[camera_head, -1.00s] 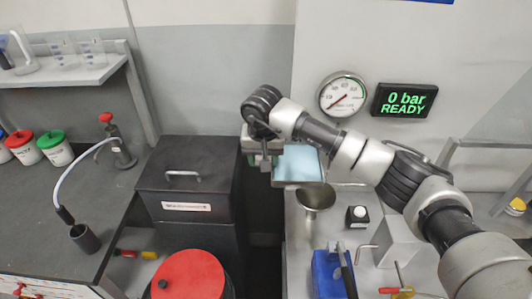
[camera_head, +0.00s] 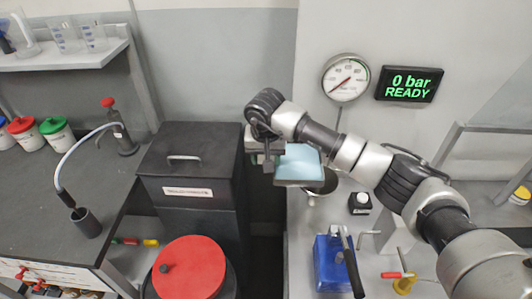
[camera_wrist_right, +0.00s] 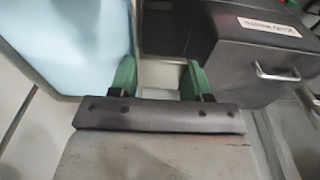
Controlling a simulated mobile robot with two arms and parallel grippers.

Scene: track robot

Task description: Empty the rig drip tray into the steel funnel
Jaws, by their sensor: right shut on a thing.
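My right gripper (camera_head: 266,158) is shut on one end of the drip tray (camera_head: 299,164), a shallow tray with a light blue inside, held in the air. In the right wrist view the gripper's green fingers (camera_wrist_right: 161,80) close on a grey part at the tray's edge, and the tray's pale blue surface (camera_wrist_right: 65,40) fills the upper left. I cannot tell if the blue is liquid. The steel funnel (camera_head: 330,184) is on the right bench, partly hidden below and behind the tray's right side. My left gripper is out of view.
A black lidded bin (camera_head: 187,165) stands left of the tray, with a red-lidded drum (camera_head: 190,268) in front. A blue tool (camera_head: 328,264) and a black box with a white knob (camera_head: 359,203) are on the right bench.

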